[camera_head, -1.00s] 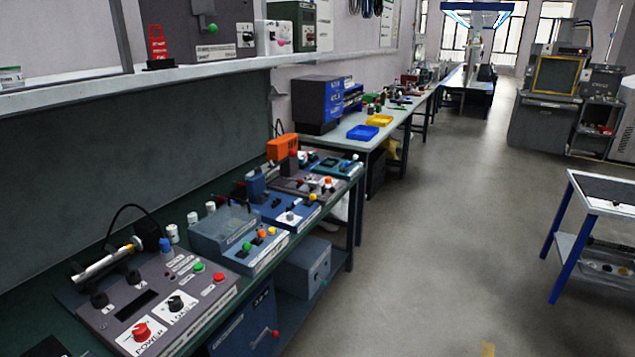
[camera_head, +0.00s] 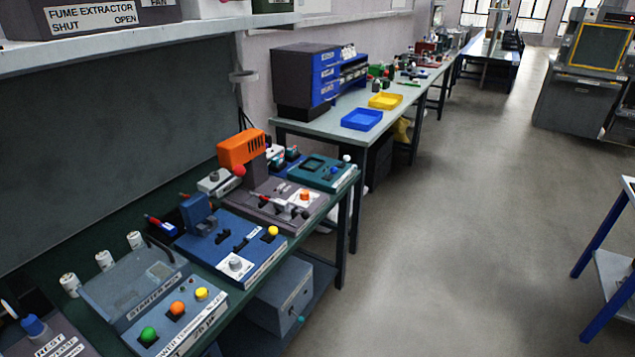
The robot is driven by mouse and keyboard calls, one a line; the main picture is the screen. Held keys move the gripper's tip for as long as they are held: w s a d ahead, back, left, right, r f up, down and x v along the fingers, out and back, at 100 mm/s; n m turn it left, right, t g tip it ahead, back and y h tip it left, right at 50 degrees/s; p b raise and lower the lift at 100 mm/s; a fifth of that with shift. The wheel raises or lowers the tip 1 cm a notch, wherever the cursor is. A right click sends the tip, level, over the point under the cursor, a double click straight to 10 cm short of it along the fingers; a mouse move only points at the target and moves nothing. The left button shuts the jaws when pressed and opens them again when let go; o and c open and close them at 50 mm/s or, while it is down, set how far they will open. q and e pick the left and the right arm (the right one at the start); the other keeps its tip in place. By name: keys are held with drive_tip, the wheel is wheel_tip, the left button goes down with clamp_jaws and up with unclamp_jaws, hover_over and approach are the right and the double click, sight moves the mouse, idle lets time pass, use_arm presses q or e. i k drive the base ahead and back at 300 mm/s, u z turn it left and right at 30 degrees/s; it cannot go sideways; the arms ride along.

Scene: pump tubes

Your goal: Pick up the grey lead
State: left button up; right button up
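I cannot make out a grey lead for certain in the head view. A short dark curved piece (camera_head: 160,247) shows behind the blue-grey box with the clear lid (camera_head: 135,285), but I cannot tell whether it is a lead. Neither of my grippers is in view.
A green-topped bench (camera_head: 45,255) runs along the left, carrying a blue panel (camera_head: 235,245), an orange-topped device (camera_head: 242,148) and a teal box (camera_head: 323,172). A shelf (camera_head: 130,42) hangs above. A farther table holds a blue tray (camera_head: 362,119). Floor (camera_head: 440,240) is clear between bench and trolley (camera_head: 610,270).

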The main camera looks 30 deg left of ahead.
sight(283, 205)
drive_tip(key=u, duration=0.65)
drive_tip(key=i, duration=1.75)
drive_tip(key=u, duration=1.05)
